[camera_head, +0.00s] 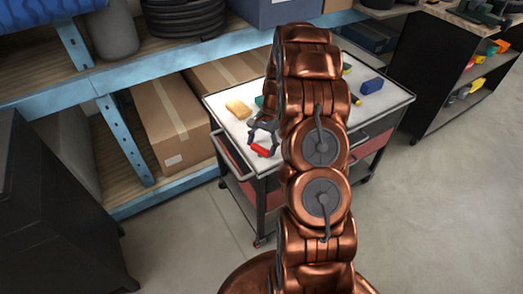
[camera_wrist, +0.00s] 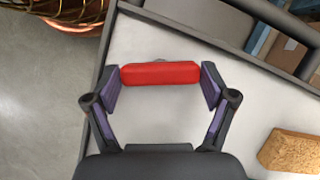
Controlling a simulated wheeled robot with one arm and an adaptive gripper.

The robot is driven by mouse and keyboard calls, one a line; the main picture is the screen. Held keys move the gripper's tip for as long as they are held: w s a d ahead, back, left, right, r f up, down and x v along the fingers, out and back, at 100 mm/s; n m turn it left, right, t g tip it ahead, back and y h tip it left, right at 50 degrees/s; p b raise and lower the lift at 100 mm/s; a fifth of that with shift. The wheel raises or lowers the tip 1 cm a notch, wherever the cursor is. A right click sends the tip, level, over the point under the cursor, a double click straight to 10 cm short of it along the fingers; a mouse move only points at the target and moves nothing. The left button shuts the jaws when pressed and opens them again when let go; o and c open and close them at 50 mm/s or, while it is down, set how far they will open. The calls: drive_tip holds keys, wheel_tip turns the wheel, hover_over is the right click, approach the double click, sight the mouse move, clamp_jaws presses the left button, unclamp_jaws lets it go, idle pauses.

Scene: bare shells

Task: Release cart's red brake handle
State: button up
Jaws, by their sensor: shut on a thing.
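The red brake handle (camera_wrist: 160,73) is a short rounded bar at the edge of the cart's light top (camera_wrist: 185,122). It also shows in the head view (camera_head: 264,150), at the near left part of the cart (camera_head: 226,96). My gripper (camera_wrist: 161,77) has one purple-padded finger at each end of the bar and is shut on it lengthwise. In the head view, my copper arm hides the middle of the cart. What the handle is mounted on is mostly hidden.
A tan block (camera_head: 238,108) and a blue block (camera_head: 372,86) lie on the cart. A blue-framed shelf (camera_head: 128,150) with cardboard boxes (camera_head: 178,120) stands close behind left. A black cabinet (camera_head: 50,210) is at left. Open floor (camera_head: 430,210) lies to the right.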

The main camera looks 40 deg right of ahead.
drive_tip(key=n+b, duration=0.1)
drive_tip(key=n, duration=0.1)
drive_tip(key=n+g+b, duration=0.1)
drive_tip(key=shift+w+f+n+h+b, duration=0.15)
drive_tip(key=shift+n+h+b, duration=0.25)
drive_tip(key=n+g+h+b, duration=0.1)
drive_tip(key=n+b, duration=0.1)
drive_tip(key=n, duration=0.1)
drive_tip(key=shift+a+n, duration=0.1)
drive_tip(key=shift+n, duration=0.2)
drive_tip(key=n+h+b, duration=0.1)
drive_tip(key=n, duration=0.2)
drive_tip(key=n+g+h+b, duration=0.1)
drive_tip(key=n, duration=0.1)
drive_tip(key=shift+a+r+n, duration=0.1)
drive_tip(key=shift+r+n, duration=0.1)
drive_tip(key=shift+n, duration=0.2)
drive_tip(key=o, duration=1)
